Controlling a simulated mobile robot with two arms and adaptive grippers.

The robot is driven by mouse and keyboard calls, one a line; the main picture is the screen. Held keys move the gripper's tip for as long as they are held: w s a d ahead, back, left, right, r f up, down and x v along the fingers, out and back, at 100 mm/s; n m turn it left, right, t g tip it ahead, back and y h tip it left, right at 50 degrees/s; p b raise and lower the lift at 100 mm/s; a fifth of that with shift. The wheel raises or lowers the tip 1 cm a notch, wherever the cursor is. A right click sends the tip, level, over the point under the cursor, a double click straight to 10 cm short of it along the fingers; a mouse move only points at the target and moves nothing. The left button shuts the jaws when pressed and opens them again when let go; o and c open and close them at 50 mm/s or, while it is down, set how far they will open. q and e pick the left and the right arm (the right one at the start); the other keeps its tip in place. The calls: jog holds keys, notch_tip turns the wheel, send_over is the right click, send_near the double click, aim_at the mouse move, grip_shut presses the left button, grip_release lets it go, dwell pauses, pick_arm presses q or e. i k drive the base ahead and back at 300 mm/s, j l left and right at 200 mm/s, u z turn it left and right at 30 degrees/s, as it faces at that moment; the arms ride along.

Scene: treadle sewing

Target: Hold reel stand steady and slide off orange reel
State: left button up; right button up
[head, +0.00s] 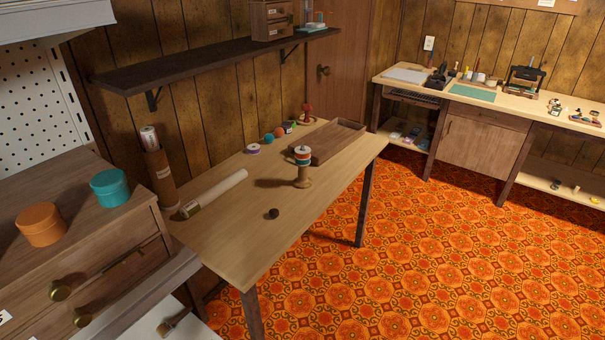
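The wooden reel stand (303,183) stands upright on the light wooden table, just in front of a long tray. Reels (302,156) are stacked near its top, with whitish, orange-red and blue bands; they are too small to separate clearly. A small dark round piece (273,213) lies on the table to the front left of the stand. Neither of my grippers shows in the head view, and nothing is seen touching the stand.
The table (235,245) is bare at its front. A pale roll (215,193), a wooden tray (335,142), a purple-and-white reel (253,149) and several small balls lie around the stand. Drawers with round boxes stand left. A dark shelf (200,62) hangs above.

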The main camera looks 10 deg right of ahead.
aim_at(300, 154)
jog(key=i+l+u, duration=0.1)
jog(key=u, duration=0.55)
jog(key=i+l+u, duration=0.25)
jog(key=l, duration=0.4)
jog(key=l+u, duration=0.3)
jog(key=l, duration=0.35)
jog(key=l+u, duration=0.25)
jog(key=l, duration=0.45)
jog(key=i+l, duration=0.1)
jog(key=l, duration=1.9)
jog(key=k, duration=0.4)
jog(key=i, duration=0.5)
jog(key=u, duration=0.05)
